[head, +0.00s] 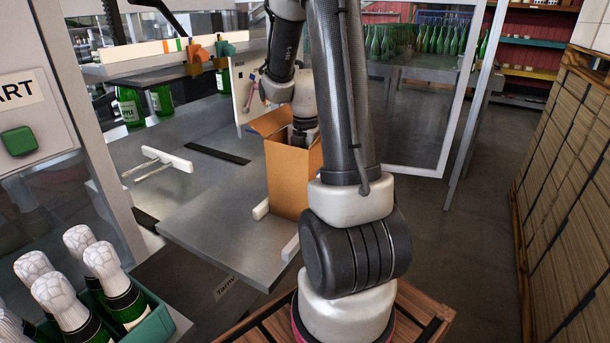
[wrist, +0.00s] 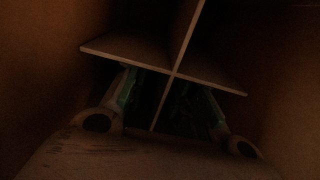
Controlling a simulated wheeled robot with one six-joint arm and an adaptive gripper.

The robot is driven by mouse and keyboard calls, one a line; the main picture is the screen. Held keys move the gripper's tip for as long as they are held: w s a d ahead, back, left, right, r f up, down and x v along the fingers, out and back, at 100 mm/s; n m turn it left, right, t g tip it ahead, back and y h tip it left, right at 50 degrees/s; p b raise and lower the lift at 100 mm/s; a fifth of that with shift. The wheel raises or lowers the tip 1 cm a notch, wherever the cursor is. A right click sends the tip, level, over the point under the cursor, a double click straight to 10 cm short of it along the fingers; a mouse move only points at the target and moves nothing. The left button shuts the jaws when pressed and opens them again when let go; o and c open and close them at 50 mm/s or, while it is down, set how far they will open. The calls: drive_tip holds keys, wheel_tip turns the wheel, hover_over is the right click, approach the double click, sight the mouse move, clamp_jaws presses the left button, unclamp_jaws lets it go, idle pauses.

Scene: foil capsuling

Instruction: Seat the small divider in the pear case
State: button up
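The case is a tall brown cardboard box (head: 290,180) standing upright with a flap raised, on the grey metal table. My gripper is down inside it, and its fingers are hidden in the head view. In the dark wrist view, the small divider (wrist: 215,80) shows as crossed thin panels between the case walls. My gripper (wrist: 158,88) has one finger on each side of the panel that runs toward me. Dark gaps show between the fingers and that panel, so the gripper looks open. I cannot tell whether the divider touches the case bottom.
A green crate (head: 150,320) of foil-topped bottles is at the front left. A white bar fixture (head: 165,158) and green bottles (head: 130,105) are on the left. A clear panel (head: 420,110) stands behind right; stacked boxes (head: 570,190) line the right.

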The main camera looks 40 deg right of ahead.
wheel_tip(320, 180, up, 11)
drive_tip(key=shift+r, duration=0.1)
idle(0.6)
